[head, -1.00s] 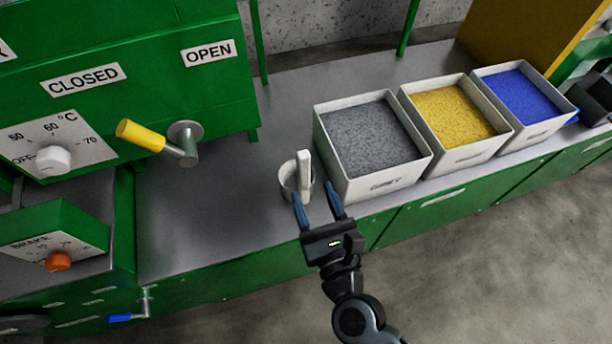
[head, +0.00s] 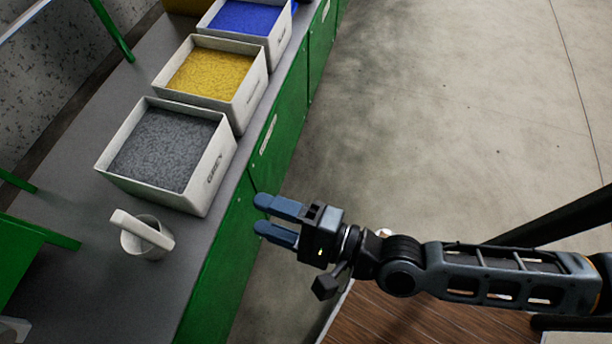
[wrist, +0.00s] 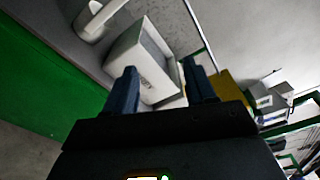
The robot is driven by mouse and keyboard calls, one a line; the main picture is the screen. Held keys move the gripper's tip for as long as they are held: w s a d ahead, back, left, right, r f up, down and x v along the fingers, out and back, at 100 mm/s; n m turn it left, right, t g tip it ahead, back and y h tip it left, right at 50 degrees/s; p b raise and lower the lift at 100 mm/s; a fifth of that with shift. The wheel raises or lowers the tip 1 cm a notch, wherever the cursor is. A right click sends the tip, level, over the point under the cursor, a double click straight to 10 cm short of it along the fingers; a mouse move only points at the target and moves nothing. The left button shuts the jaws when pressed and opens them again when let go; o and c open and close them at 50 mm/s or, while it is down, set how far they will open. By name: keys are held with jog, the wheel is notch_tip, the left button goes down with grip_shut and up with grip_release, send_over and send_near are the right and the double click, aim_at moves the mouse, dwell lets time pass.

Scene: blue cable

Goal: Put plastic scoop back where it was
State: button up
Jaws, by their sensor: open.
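The white plastic scoop (head: 146,238) stands on the grey bench top, its handle slanting up to the left, just in front of the grey-granule box. It also shows at the top left of the wrist view (wrist: 93,22). My gripper (head: 258,216) is open and empty. It is over the floor beside the bench's green front, to the right of the scoop and apart from it. In the wrist view the two blue fingers (wrist: 160,88) are spread with nothing between them.
White boxes of grey (head: 203,180), yellow (head: 224,101) and blue granules (head: 262,39) stand in a row along the bench. Bare bench top (head: 75,270) lies around the scoop. Open floor (head: 440,110) is to the right. A wooden surface (head: 390,315) is below my arm.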

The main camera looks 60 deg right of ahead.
jog(key=s+d+r+n+g+h, duration=0.1)
jog(key=s+d+r+n, duration=0.2)
jog(key=n, duration=0.7)
jog(key=s+d+r+n+g+h, duration=0.1)
jog(key=s+d+r+n+h, duration=0.1)
jog(key=s+d+r+n, duration=0.2)
jog(key=s+r+n, duration=0.3)
jog(key=s+n, duration=0.3)
jog(key=s, duration=0.2)
jog(key=shift+d+n, duration=0.15)
jog(key=shift+n, duration=0.15)
jog(key=shift+s, duration=0.1)
jog(key=shift+c, duration=0.2)
